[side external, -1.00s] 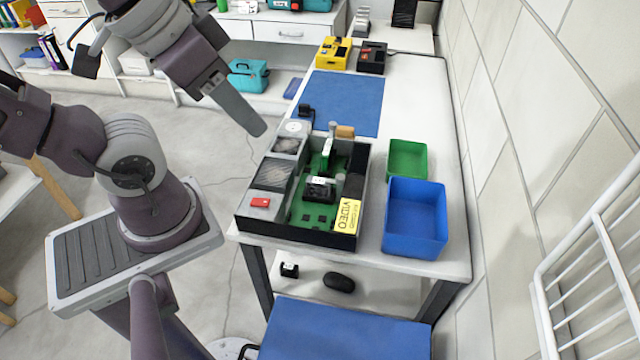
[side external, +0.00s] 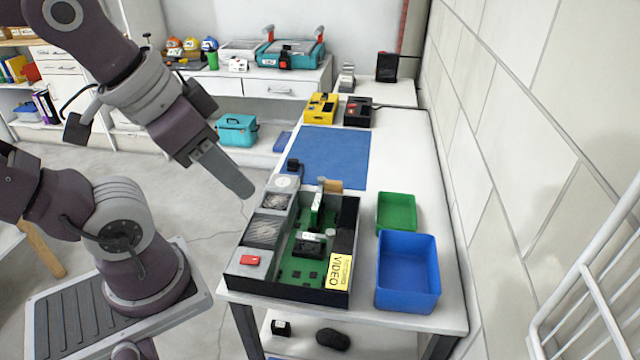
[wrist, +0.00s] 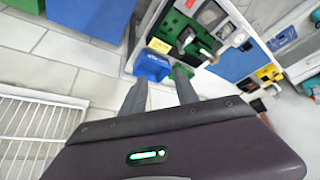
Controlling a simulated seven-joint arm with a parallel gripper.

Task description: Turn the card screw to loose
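An open black computer case (side external: 344,245) stands on the white table, with a green circuit board (side external: 293,270) inside. A green card (side external: 317,212) with a pale edge stands upright near the case's back. The card screw is too small to make out. The case also shows at the top of the wrist view (wrist: 167,31). My gripper (side external: 240,188) is in the air left of the case's back corner, pointing down and to the right. In the wrist view its two fingers (wrist: 160,92) are apart with nothing between them.
A blue bin (side external: 408,275) and a green bin (side external: 398,213) stand right of the case. A blue mat (side external: 325,155) lies behind it, with yellow (side external: 320,107) and black (side external: 357,112) devices farther back. A yellow VIDEO label (side external: 340,272) marks the case's front corner.

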